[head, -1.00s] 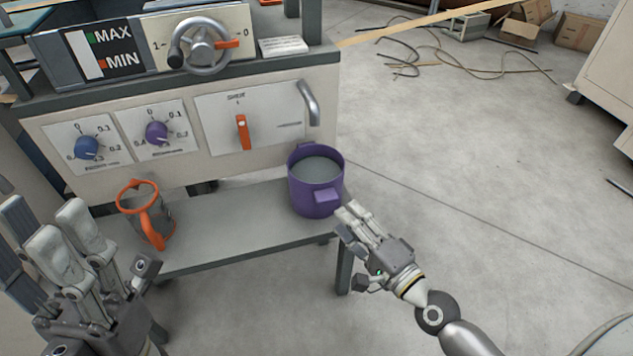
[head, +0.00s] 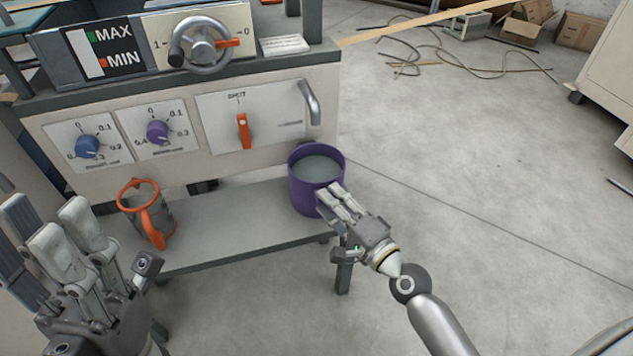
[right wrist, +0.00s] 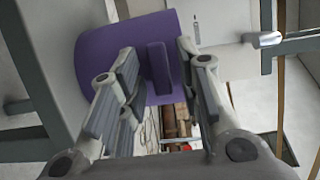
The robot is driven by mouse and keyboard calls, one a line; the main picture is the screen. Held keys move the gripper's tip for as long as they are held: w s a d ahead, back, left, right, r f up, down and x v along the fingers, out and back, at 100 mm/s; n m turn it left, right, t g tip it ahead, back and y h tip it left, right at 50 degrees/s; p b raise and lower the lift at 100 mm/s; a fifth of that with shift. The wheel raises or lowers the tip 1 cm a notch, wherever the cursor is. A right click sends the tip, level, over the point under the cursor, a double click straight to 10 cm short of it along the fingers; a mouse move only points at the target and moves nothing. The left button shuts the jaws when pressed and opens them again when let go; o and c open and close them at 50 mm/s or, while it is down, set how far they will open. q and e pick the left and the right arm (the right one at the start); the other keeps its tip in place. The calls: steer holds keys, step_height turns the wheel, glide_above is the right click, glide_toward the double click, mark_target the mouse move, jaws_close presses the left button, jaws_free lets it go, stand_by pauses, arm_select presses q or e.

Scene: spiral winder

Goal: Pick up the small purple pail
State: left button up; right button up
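The small purple pail (head: 303,190) stands upright on the right end of the grey shelf (head: 235,228) and holds grey contents. In the right wrist view the pail (right wrist: 110,58) is ahead, with its block-like handle (right wrist: 159,72) between my fingers. My right gripper (head: 332,203) is at the pail's front right side, around the handle. Its fingers (right wrist: 158,80) are apart, with visible gaps to the handle. In the head view the fingers hide the handle. My left gripper (head: 55,235) is open and empty at the lower left, away from the pail.
A grey jug with orange rim and handle (head: 150,222) stands on the shelf's left part. The machine panel with knobs (head: 157,132), an orange lever (head: 243,130) and a metal handle (head: 310,102) rises behind the shelf. The floor (head: 480,190) to the right is mostly clear.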

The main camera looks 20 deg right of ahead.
jaws_close()
steer(key=shift+w+r, duration=0.1)
steer(key=shift+r, duration=0.1)
stand_by(0.4)
